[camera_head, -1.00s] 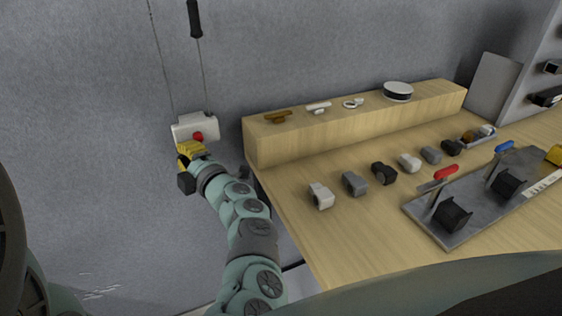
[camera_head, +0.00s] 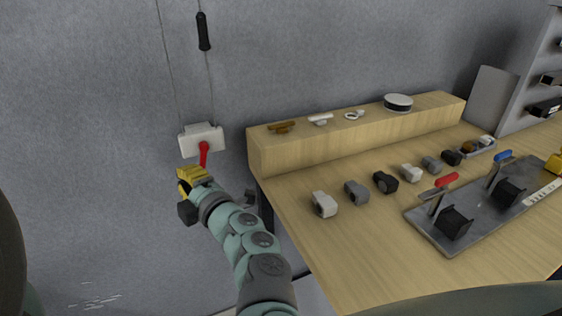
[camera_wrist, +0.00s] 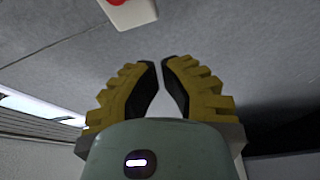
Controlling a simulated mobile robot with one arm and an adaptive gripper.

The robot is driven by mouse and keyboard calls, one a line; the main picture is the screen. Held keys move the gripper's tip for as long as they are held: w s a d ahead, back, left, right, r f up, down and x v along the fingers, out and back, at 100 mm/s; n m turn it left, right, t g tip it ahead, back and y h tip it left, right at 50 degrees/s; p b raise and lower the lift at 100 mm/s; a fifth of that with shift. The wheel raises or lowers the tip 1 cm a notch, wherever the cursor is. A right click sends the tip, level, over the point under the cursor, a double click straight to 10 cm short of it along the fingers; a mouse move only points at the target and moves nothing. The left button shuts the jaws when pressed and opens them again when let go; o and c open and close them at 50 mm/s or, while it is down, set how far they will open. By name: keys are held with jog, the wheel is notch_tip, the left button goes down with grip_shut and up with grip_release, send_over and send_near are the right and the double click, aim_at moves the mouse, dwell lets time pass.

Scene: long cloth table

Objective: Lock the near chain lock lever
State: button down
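The chain lock is a white box (camera_head: 190,142) on the grey wall, left of the table. Its red lever (camera_head: 203,154) points down from the front of the box. My gripper (camera_head: 190,175) has yellow fingers and is just below and left of the lever's lower end, seemingly apart from it. In the wrist view, the fingertips (camera_wrist: 161,61) are almost together with nothing between them. The box (camera_wrist: 132,14) shows at that view's top edge, beyond the tips, with a bit of red (camera_wrist: 117,2) cut off by the frame.
A cord with a black handle (camera_head: 203,32) hangs above the box beside a thin line. The wooden table (camera_head: 330,243) to the right holds a raised shelf (camera_head: 330,140), several small clamps and a metal plate with red-handled (camera_head: 446,180) and blue-handled (camera_head: 503,156) levers. The wall left of my gripper is clear.

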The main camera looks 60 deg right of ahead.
jog(key=v, duration=0.4)
jog(key=shift+w, duration=0.1)
dwell(0.4)
